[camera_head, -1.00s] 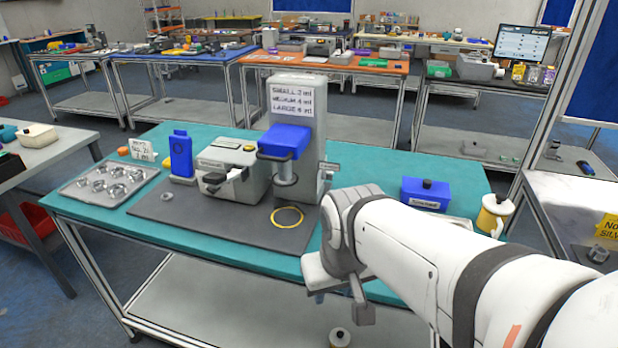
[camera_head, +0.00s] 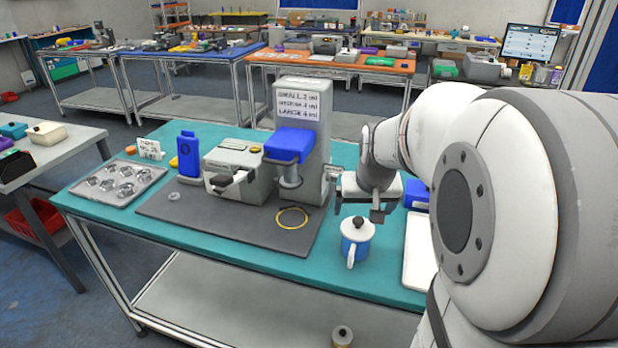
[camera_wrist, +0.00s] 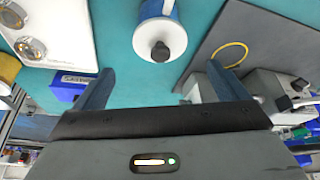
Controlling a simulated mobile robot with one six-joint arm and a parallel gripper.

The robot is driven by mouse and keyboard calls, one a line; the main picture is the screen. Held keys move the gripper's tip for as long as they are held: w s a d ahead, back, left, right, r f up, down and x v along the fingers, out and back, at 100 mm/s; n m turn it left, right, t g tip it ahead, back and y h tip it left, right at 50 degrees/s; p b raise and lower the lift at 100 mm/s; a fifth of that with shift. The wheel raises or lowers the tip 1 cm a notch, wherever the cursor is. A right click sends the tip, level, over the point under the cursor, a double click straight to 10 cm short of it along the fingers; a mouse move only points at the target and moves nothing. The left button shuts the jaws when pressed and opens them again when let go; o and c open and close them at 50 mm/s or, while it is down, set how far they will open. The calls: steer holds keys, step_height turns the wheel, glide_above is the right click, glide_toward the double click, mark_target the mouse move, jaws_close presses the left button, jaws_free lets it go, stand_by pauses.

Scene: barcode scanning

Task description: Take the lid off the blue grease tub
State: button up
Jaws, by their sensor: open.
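The blue grease tub (camera_head: 356,252) stands upright on the teal table, with a light handle toward the front. Its pale lid (camera_head: 357,231) with a black knob is on top. In the wrist view the lid (camera_wrist: 160,30) and its knob (camera_wrist: 160,52) show at upper middle, with some blue tub wall (camera_wrist: 168,9) above. My gripper (camera_head: 358,209) is above and slightly behind the tub in the head view, apart from it. In the wrist view my gripper (camera_wrist: 160,84) is open and empty, its fingers spread to either side below the knob.
A grey mat (camera_head: 235,229) left of the tub carries a press machine (camera_head: 311,149) and a yellow ring (camera_head: 292,218). A white tray (camera_head: 417,262) lies to the right. A labelled blue box (camera_wrist: 74,83) and a yellow container (camera_wrist: 8,68) are near. Teal table is clear around the tub.

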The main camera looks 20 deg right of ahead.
mark_target(359, 221)
steer(key=shift+o, duration=0.4)
steer(key=p+x, duration=0.1)
steer(key=x, duration=0.7)
steer(key=c, duration=1.1)
